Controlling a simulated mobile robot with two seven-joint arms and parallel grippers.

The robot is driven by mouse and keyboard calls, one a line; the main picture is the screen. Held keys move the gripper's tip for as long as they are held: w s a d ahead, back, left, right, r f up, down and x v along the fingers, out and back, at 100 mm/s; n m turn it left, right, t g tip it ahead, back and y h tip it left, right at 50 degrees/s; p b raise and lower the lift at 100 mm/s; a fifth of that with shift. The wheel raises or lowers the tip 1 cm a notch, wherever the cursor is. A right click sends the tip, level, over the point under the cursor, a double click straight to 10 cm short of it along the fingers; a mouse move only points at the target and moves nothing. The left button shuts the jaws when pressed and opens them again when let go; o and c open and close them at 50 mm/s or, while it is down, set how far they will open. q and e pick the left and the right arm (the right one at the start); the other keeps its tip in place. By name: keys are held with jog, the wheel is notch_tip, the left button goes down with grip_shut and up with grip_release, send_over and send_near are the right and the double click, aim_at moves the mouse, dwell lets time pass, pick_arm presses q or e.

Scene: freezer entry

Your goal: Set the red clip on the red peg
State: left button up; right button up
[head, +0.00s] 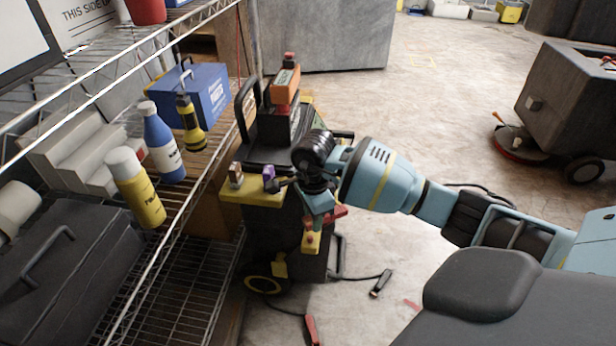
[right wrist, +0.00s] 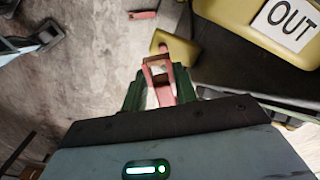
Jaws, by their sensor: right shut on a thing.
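My right gripper (head: 318,205) reaches in from the right beside the dark machine. Its green fingers (right wrist: 152,92) are shut on the red clip (right wrist: 158,72), a small frame-like piece with an opening. The clip is partly hidden by the arm in the head view, where a bit of red (head: 334,213) shows. A yellow block (head: 311,241) with a small reddish peg-like top is just below the fingertips. The clip's far end overlaps this yellow piece (right wrist: 163,42) in the wrist view; I cannot tell whether they touch. My left gripper is not in view.
A yellow ledge (head: 252,195) on the machine carries grey and purple pieces. A red-handled clamp (head: 312,328) and a dark clamp (head: 380,283) lie on the floor with cables. A wire shelf (head: 195,250) with bottles stands left. Open floor lies right.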

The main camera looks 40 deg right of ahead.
aim_at(313, 237)
jog(key=shift+w+d+f, duration=0.15)
jog(key=shift+f, duration=0.2)
jog(key=shift+w+d+m, duration=0.1)
jog(key=shift+m, duration=0.2)
jog(key=shift+r, duration=0.1)
jog(key=shift+f+b, duration=0.6)
jog(key=shift+f, duration=0.3)
jog(key=shift+f+b, duration=0.6)
jog(key=shift+f, duration=0.6)
jog(key=shift+f, duration=0.3)
dwell(0.4)
